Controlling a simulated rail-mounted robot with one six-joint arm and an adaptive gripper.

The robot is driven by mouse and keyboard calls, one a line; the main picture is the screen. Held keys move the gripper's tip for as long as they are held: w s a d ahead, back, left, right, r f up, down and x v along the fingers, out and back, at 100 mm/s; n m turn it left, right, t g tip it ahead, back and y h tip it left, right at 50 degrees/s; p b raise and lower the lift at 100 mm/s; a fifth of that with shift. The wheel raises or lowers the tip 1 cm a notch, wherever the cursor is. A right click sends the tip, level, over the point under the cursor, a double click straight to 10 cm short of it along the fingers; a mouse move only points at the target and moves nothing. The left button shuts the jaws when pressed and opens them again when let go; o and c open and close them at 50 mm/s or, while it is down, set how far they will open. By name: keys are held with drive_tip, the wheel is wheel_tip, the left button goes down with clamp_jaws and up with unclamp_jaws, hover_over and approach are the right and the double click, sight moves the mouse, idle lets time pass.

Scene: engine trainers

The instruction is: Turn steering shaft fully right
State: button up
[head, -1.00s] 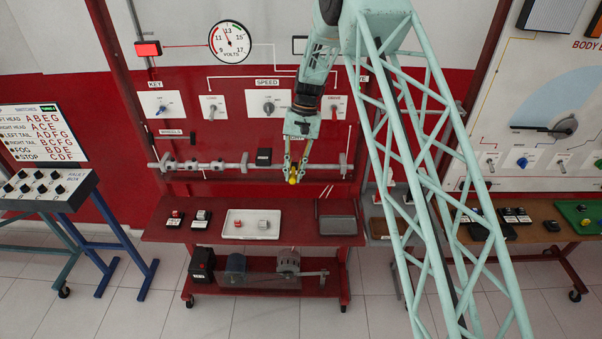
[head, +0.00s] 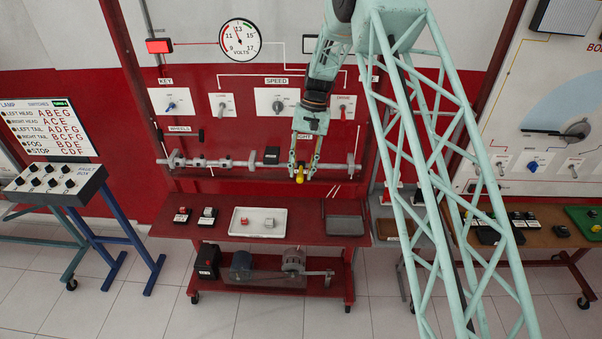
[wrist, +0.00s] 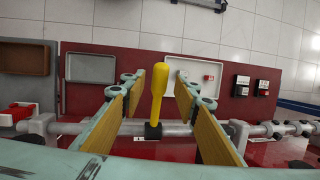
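The steering shaft (head: 222,163) is a grey horizontal rod with collars and brackets, mounted on the red panel above the bench. It also crosses the wrist view (wrist: 205,129). A yellow handle (wrist: 157,92) rises from a dark collar on it; its yellow end (head: 299,178) shows low between my fingers in the head view. My gripper (head: 301,172) is open. In the wrist view its two wood-coloured fingers (wrist: 160,85) stand on either side of the handle, with gaps visible on both sides. Its left and right stops cannot be made out.
The red bench (head: 180,232) below carries a white tray (head: 236,231), a dark tray (head: 345,226) and small red and black blocks. Switch plates and a voltmeter (head: 240,38) are on the panel above. A black block (head: 271,155) sits by the shaft, left of my gripper.

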drive_tip(key=v, duration=0.6)
drive_tip(key=shift+r, duration=0.25)
drive_tip(key=shift+w, duration=0.1)
drive_tip(key=shift+c, duration=0.3)
